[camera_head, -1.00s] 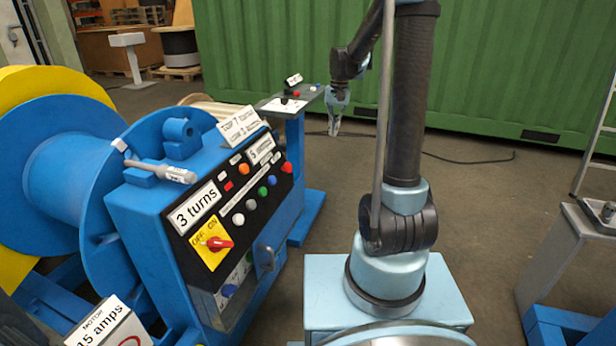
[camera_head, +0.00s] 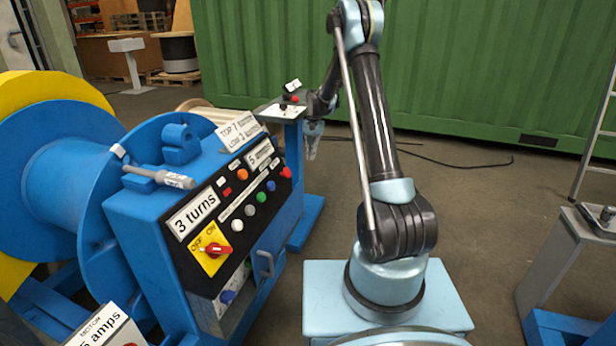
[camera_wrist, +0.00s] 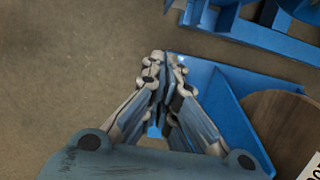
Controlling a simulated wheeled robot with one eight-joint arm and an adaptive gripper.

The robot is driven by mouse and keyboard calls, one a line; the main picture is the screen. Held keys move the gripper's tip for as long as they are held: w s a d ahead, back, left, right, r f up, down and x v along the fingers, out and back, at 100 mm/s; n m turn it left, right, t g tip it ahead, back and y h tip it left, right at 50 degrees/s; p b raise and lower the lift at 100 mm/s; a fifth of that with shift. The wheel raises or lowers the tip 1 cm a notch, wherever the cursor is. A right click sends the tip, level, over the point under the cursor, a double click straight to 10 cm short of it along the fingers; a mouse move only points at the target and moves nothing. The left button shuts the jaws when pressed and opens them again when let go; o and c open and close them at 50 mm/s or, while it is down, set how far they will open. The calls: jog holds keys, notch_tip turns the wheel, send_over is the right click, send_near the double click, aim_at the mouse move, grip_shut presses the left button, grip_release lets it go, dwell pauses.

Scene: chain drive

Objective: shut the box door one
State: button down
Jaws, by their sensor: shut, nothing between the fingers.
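The blue control box stands left of centre in the head view. In its lower front is a compartment (camera_head: 228,297), its left part uncovered and showing a pale panel and a blue knob. A door with a grey handle (camera_head: 265,264) is at the right part of this opening; its exact angle is hard to tell. My gripper (camera_head: 311,155) hangs fingers down beyond the box's far end, above and right of the handle, apart from it. In the wrist view my gripper (camera_wrist: 163,60) is shut and empty. The door is not clearly seen there.
A blue stand with a small control plate (camera_head: 282,112) is close to my gripper's left. A grey pedestal (camera_head: 570,255) is at the right. Floor between the box and my base is clear.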

jog(key=s+a+f, duration=0.2)
jog(key=s+f, duration=0.4)
jog(key=f, duration=0.3)
jog(key=shift+f, duration=0.25)
jog(key=shift+a, duration=0.1)
jog(key=s+a, duration=0.4)
jog(key=s, duration=0.7)
jog(key=shift+s, duration=0.2)
jog(key=shift+w, duration=0.1)
